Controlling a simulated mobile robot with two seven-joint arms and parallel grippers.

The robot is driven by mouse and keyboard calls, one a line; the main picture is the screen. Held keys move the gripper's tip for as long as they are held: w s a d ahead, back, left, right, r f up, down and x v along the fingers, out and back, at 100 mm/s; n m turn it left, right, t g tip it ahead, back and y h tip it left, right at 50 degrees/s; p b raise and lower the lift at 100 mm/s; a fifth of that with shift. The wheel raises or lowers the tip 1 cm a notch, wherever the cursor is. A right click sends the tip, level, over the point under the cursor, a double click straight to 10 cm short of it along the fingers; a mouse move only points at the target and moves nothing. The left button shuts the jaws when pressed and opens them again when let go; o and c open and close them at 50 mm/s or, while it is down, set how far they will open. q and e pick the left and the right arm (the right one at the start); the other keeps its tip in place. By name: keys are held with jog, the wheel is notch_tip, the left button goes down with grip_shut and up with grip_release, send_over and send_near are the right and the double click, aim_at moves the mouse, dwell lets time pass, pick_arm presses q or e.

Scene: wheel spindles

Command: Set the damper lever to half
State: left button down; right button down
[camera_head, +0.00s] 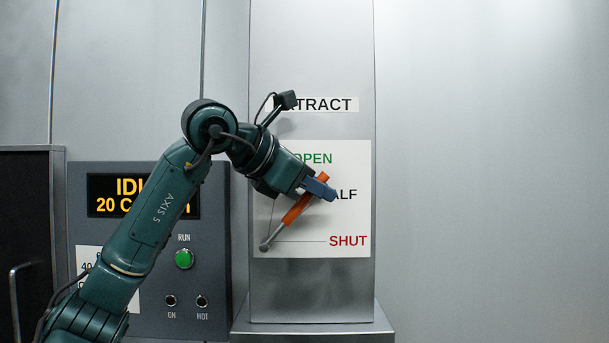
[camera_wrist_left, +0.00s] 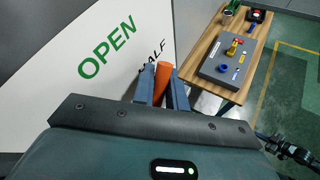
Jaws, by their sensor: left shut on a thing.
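The damper lever has an orange grip (camera_head: 296,210) and a thin grey rod running to a round pivot at its lower left. It slants up and to the right across the white label plate (camera_head: 300,246). Its tip lies between the OPEN and HALF words, close to HALF, whose first letter is hidden. My left gripper (camera_head: 319,188) is shut on the orange grip near its upper end. In the left wrist view the orange grip (camera_wrist_left: 162,79) sits between the two blue-grey fingers. My right gripper is in neither view.
A control panel (camera_head: 218,300) with a display and a green RUN button (camera_head: 184,259) stands left of the grey duct column (camera_head: 310,60). The wall at right is bare. In the left wrist view, a wooden table (camera_wrist_left: 207,32) holds a grey box (camera_wrist_left: 222,71) and small items.

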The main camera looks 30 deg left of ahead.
pick_arm(q)
jog(key=shift+w+d+f+m+g+y, duration=0.4)
jog(key=shift+d+f+g+y, duration=0.15)
jog(key=shift+f, duration=0.2)
jog(key=shift+d, duration=0.1)
jog(key=c, duration=1.7)
grip_release()
jog(key=b+v, duration=0.1)
jog(key=v, duration=1.2)
jog(key=shift+b, duration=0.35)
